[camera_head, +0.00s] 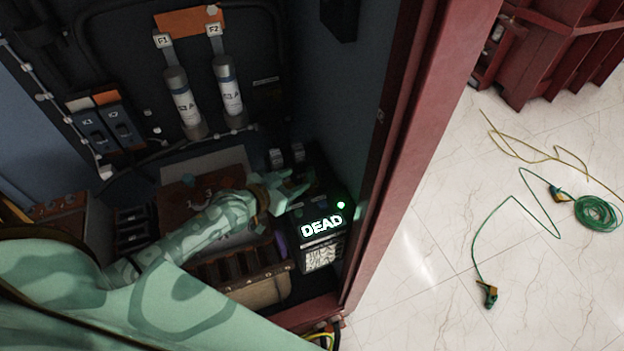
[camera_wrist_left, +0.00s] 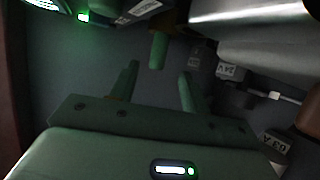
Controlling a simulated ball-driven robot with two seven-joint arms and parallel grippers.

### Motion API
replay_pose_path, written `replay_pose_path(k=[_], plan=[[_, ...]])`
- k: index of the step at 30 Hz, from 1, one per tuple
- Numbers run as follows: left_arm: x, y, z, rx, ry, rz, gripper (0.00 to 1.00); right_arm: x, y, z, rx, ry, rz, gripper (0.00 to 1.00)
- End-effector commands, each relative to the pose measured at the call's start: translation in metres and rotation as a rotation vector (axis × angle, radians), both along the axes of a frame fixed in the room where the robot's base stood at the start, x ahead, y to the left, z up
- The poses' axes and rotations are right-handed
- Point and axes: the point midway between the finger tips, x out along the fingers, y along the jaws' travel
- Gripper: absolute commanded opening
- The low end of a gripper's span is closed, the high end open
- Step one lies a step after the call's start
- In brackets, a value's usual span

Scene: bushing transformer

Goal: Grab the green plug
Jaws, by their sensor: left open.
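A short green peg (camera_wrist_left: 158,50), which looks like the green plug, shows in the left wrist view, just beyond and between my fingertips. My left gripper (camera_wrist_left: 158,80) is open, its two green fingers spread apart, with nothing between them that I can see touching. In the head view my left gripper (camera_head: 297,187) reaches inside the cabinet, just above a small box with a lit "DEAD" display (camera_head: 322,227). The plug is too small and dark to tell from the gripper in the head view. My right gripper is not in view.
Two white fuse cylinders (camera_head: 183,100) stand at the cabinet's back. The red cabinet edge (camera_head: 405,150) is close on the right. A green cable with a green clip (camera_head: 487,293) lies on the pale floor outside. Metal cylinders (camera_wrist_left: 250,15) crowd the wrist view's upper right.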

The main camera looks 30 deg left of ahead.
Motion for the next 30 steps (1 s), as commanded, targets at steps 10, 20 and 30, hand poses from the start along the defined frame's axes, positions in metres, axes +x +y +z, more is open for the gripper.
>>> replay_pose_path(k=[10,20,30], plan=[[0.034,-0.012,-0.021,-0.002,0.002,0.0,0.47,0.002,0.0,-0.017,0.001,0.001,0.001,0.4],[0.063,-0.02,-0.034,0.001,0.002,0.0,0.47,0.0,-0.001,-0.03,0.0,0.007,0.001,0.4],[0.062,-0.02,-0.033,0.001,0.001,0.0,0.0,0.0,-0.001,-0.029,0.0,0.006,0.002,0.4]])
